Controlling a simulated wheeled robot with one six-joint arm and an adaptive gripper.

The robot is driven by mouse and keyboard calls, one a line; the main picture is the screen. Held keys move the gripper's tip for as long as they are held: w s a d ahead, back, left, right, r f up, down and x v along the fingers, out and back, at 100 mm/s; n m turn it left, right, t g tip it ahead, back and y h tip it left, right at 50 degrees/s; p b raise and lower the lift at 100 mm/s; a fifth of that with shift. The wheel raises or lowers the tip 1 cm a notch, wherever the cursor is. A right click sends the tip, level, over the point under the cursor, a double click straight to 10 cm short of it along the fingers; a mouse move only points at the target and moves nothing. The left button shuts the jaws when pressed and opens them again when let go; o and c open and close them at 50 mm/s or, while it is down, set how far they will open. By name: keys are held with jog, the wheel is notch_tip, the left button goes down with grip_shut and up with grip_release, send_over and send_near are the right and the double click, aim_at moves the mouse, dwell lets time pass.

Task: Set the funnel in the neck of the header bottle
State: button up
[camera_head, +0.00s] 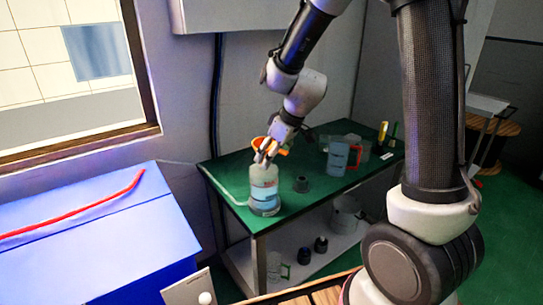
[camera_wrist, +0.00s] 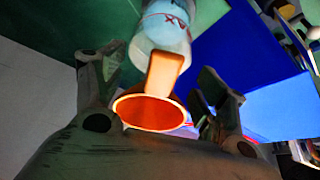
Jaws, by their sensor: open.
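The orange funnel (camera_wrist: 163,76) is between my gripper's spread fingers (camera_wrist: 160,82) in the wrist view, with a visible gap on each side. Its wide round mouth faces the camera, and a tab-like part overlaps the bottle in the picture. In the head view the funnel (camera_head: 258,142) shows partly behind my gripper (camera_head: 264,156), just above the header bottle. The header bottle (camera_head: 264,192) stands upright on the green table, clear with blue liquid and a label. It also shows in the wrist view (camera_wrist: 167,30). The neck is hidden, so I cannot tell whether the funnel sits in it.
The green table (camera_head: 225,172) also holds a small dark cap-like piece (camera_head: 301,185) and a clear jug (camera_head: 338,158) with a red handle. A blue cabinet (camera_head: 100,240) stands to the left. A lower shelf (camera_head: 300,262) carries dark bottles.

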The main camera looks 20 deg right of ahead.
jog(key=v, duration=1.1)
jog(key=shift+d+r, duration=0.1)
jog(key=s+d+r+m+h, duration=0.1)
jog(key=s+d+r+m, duration=0.1)
jog(key=s+d, duration=0.4)
jog(key=s+d+r+m+h, duration=0.2)
jog(key=s+d+m, duration=0.3)
jog(key=s, duration=1.1)
jog(key=shift+s+d+r+m, duration=0.3)
jog(key=shift+s+d+r, duration=0.05)
jog(key=shift+d, duration=0.05)
